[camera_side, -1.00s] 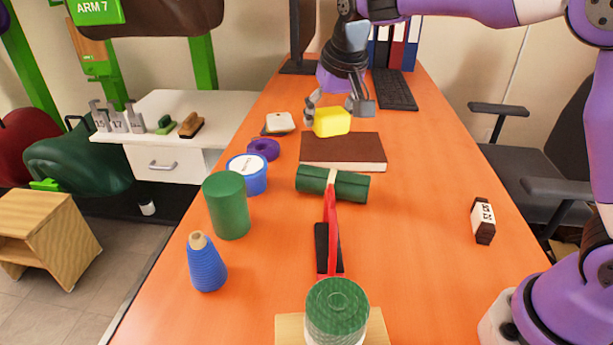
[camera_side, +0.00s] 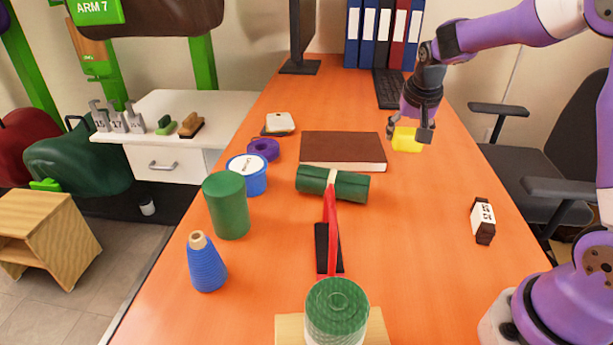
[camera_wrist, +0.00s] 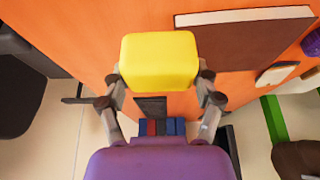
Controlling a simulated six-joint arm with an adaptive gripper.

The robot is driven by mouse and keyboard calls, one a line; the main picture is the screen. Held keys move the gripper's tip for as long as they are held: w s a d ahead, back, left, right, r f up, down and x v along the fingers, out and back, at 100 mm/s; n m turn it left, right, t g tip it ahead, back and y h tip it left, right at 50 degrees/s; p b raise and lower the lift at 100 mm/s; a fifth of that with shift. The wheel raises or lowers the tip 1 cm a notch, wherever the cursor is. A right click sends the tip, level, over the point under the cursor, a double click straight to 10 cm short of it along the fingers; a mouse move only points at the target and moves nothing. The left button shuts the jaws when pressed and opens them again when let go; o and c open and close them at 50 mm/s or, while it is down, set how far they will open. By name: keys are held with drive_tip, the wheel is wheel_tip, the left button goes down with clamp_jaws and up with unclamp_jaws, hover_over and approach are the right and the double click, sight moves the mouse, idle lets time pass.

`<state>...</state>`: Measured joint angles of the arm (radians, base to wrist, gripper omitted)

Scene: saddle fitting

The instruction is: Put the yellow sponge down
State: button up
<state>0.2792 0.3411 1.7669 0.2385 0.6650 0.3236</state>
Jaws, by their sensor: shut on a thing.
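The yellow sponge (camera_side: 406,140) is a small block held between the fingers of my gripper (camera_side: 408,131). It is right of the brown book, near the right side of the orange table. In the wrist view the sponge (camera_wrist: 159,62) sits between the two fingertips of my gripper (camera_wrist: 161,82), with bare orange table around it. I cannot tell for sure whether the sponge's underside touches the table.
The brown book (camera_side: 342,150) lies left of the sponge, and also shows in the wrist view (camera_wrist: 245,38). A black keyboard (camera_side: 389,90) lies behind. A green roll (camera_side: 333,184) lies in front of the book. A dark-and-white block (camera_side: 483,221) stands front right. The table between it and the sponge is clear.

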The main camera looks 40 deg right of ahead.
hover_over(420, 166)
drive_tip(key=s+a, duration=0.1)
wheel_tip(420, 166, down, 6)
drive_tip(key=shift+r, duration=0.15)
drive_tip(key=shift+f, duration=1.9)
drive_tip(key=o, duration=1)
drive_tip(key=shift+f, duration=0.15)
drive_tip(key=v, duration=1.2)
drive_tip(key=s+a+r+n+y, duration=0.1)
drive_tip(key=s+a+r+n, duration=0.1)
drive_tip(key=a, duration=0.5)
drive_tip(key=s+a+r+n+t+y, duration=0.1)
drive_tip(key=s+a+n, duration=0.3)
drive_tip(key=s+a, duration=0.2)
drive_tip(key=s+a+r+n+t+y, duration=0.1)
drive_tip(key=s+a+r+n, duration=0.1)
drive_tip(key=a, duration=0.6)
drive_tip(key=shift+s+a+r+n, duration=0.15)
drive_tip(key=shift+s+n, duration=0.1)
drive_tip(key=shift+s, duration=0.4)
drive_tip(key=shift+s+a+r+n, duration=0.15)
drive_tip(key=shift+s+n, duration=0.1)
drive_tip(key=shift+s, duration=0.35)
